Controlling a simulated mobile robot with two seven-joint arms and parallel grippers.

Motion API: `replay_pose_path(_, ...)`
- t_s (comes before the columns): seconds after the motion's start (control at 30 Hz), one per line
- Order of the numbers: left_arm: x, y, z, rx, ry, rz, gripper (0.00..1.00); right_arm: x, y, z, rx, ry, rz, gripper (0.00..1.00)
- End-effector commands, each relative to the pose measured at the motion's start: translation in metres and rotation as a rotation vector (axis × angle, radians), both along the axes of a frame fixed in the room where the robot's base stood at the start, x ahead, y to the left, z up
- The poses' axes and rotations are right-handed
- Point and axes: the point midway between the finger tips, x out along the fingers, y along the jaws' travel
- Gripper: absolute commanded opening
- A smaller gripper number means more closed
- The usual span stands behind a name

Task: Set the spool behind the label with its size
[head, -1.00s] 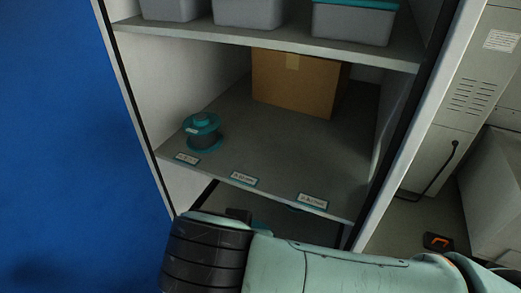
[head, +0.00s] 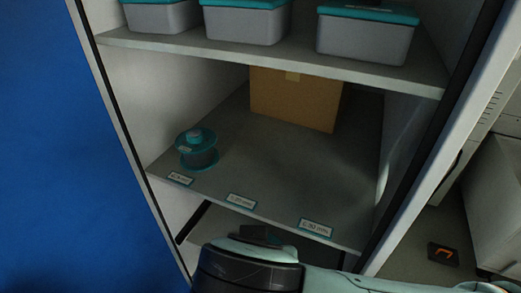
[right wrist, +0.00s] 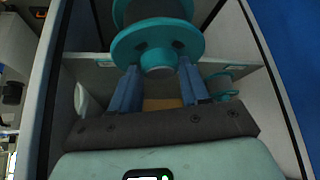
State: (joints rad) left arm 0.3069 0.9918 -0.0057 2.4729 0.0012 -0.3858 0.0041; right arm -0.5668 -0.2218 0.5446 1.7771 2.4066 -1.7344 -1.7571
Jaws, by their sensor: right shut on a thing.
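My right gripper (right wrist: 158,68) is shut on a spool (right wrist: 158,40) with teal flanges and a dark winding, at the top of the right wrist view. In the head view my right arm crosses the bottom, and its fingers and the held spool do not show. Three labels line the front edge of the shelf (head: 285,170): a left label (head: 180,179), a middle label (head: 241,201) and a right label (head: 316,228). The right one seems to read 0.30 mm; the others are too small to read surely. My left gripper is not in view.
Another teal spool (head: 198,150) stands upright behind the left label. A cardboard box (head: 296,97) stands at the back. Shelf space behind the middle and right labels is clear. Grey bins with teal lids (head: 365,37) fill the shelf above. Cabinet side walls bound both sides.

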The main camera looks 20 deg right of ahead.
Motion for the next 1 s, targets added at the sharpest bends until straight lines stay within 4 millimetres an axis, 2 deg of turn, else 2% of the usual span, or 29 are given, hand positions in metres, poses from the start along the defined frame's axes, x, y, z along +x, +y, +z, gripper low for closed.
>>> replay_pose_path(0.1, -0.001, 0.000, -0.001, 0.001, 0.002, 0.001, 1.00, 0.027, -0.014, 0.001, 0.002, -0.003, -0.007, 0.00)
replay_pose_path(0.47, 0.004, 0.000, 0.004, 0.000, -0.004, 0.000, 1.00, 0.105, -0.052, 0.002, 0.002, -0.004, -0.006, 0.00)
replay_pose_path(0.8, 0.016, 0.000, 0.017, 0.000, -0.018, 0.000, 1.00, 0.178, -0.088, 0.003, 0.001, -0.006, -0.005, 0.00)
replay_pose_path(1.0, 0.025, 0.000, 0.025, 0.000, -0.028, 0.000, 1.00, 0.210, -0.103, 0.004, 0.001, -0.007, -0.002, 0.00)
